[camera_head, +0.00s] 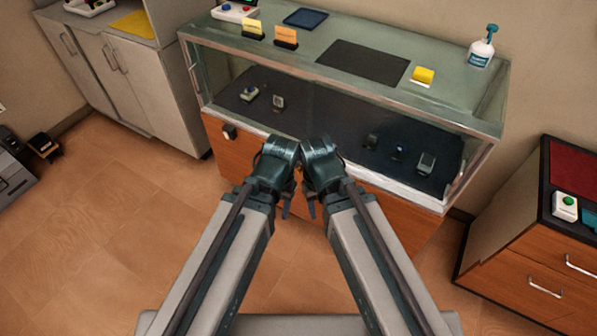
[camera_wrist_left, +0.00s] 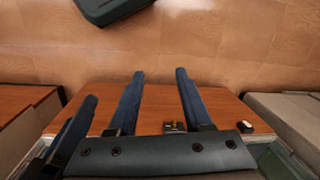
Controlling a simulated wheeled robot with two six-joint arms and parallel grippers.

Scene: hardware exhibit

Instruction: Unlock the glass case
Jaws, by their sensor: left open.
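The glass case (camera_head: 455,105) stands ahead, with a glass top and front over a wooden base (camera_head: 405,222). In the left wrist view, the wooden panel (camera_wrist_left: 100,98) lies beyond my fingers, with a small brass-coloured fitting (camera_wrist_left: 173,127) that may be the lock, partly hidden beside a finger. A small dark block (camera_head: 228,132) sits on the panel's upper left; no key is clearly visible. My left gripper (camera_head: 287,203) is open and empty before the case; its spread fingers also show in the left wrist view (camera_wrist_left: 160,100). My right gripper (camera_head: 311,207) is close beside it, fingers mostly hidden.
Inside the case are several small devices (camera_head: 426,163). A drawer cabinet (camera_head: 527,268) stands right, a grey cabinet (camera_head: 125,85) left.

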